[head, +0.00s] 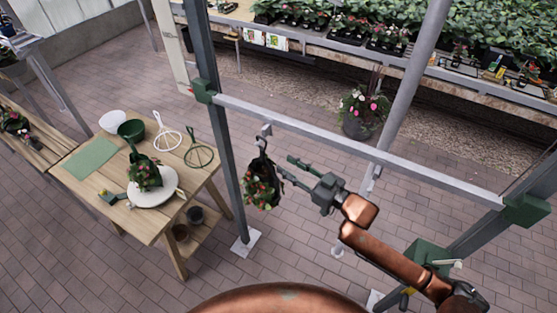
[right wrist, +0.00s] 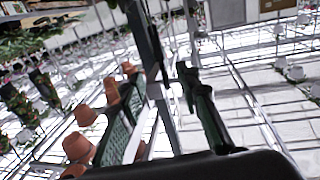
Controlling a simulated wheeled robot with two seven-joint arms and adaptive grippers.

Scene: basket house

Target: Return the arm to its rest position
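My right arm comes in from the lower right in the head view. Its gripper (head: 285,164) is open, with a gap between the two dark green fingers and nothing held. A dark hanging basket (head: 262,185) with red flowers hangs from a hook on the grey crossbar (head: 350,148). The fingertips are just right of the basket's upper part; whether they touch it I cannot tell. In the right wrist view the dark fingers (right wrist: 193,88) point forward, and the basket cannot be made out there. My left gripper is not in view.
A wooden table (head: 160,225) at left holds a potted plant (head: 145,173) on a white round stand, bowls and a green mat (head: 91,159). Green-grey posts (head: 222,130) frame the crossbar. A flower pot (head: 362,118) stands beyond it. Brick floor is open in front.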

